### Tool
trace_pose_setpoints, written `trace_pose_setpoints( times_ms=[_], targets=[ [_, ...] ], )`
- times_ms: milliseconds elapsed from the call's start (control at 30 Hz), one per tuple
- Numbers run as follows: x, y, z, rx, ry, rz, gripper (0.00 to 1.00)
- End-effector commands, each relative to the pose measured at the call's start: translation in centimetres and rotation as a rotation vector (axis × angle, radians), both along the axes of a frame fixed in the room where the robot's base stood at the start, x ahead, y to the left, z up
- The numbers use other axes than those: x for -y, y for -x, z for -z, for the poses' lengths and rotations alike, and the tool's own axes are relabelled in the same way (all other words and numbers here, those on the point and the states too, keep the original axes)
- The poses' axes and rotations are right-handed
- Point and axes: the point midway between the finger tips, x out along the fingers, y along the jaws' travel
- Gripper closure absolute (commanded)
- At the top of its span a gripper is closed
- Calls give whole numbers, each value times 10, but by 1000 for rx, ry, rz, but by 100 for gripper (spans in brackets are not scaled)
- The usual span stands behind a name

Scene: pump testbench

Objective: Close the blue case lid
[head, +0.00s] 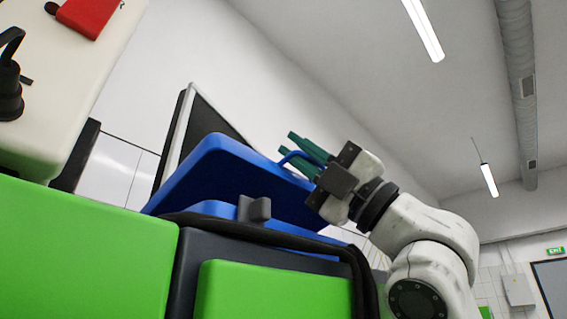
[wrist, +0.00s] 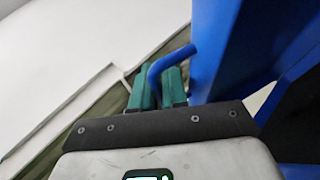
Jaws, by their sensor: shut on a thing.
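The blue case lid (head: 225,170) stands partly open, tilted above the blue case body (head: 215,208). My gripper (head: 308,150) has green fingers and is at the lid's right edge, shut on the lid's bent blue handle (head: 290,156). In the wrist view the handle (wrist: 170,60) runs from the blue lid (wrist: 213,45) down between the green fingertips (wrist: 158,88). The inside of the case is hidden from the head view.
The case rests on a dark cart top with green panels (head: 275,290). A grey block (head: 255,209) stands at its front. A cream machine housing (head: 65,95) with a red part (head: 87,15) is at the left. A dark framed panel (head: 205,125) stands behind the lid.

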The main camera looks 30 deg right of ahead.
Motion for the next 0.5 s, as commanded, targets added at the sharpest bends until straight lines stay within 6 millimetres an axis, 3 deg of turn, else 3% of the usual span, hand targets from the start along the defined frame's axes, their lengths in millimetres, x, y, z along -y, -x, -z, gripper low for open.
trace_pose_setpoints(
  times_ms=[33, 200, 500],
  targets=[
    [2, 6, 11, 6, 1, 3, 100],
    [4, 15, 27, 8, 1, 0, 100],
    [5, 22, 39, 13, 0, 0, 100]
  ],
)
